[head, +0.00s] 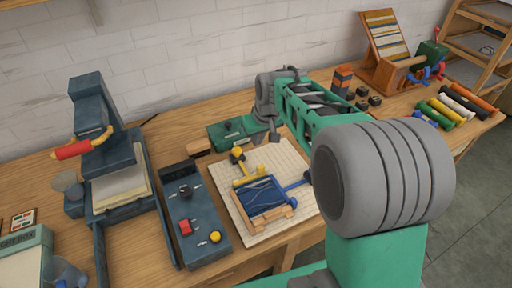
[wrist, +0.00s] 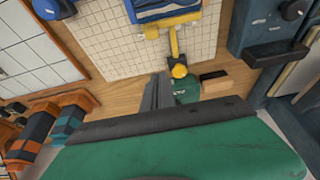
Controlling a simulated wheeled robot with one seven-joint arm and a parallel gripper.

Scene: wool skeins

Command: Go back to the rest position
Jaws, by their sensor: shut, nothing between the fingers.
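My gripper (head: 275,137) is at the end of my green and grey arm, over the back of the table, close to a small green block (head: 228,134) and the back edge of a pale gridded mat (head: 292,158). In the wrist view my gripper's grey fingers (wrist: 159,92) are together with nothing between them. Past them lie a yellow-handled tool (wrist: 178,68) and the gridded mat (wrist: 110,35). My forearm hides part of the table in the head view.
On the mat is a wooden frame with a blue sheet (head: 262,196). A dark control box (head: 195,215) and a tall blue-grey press (head: 95,140) stand to the left. Coloured rolls (head: 455,105) and a wooden rack (head: 385,50) are at the right.

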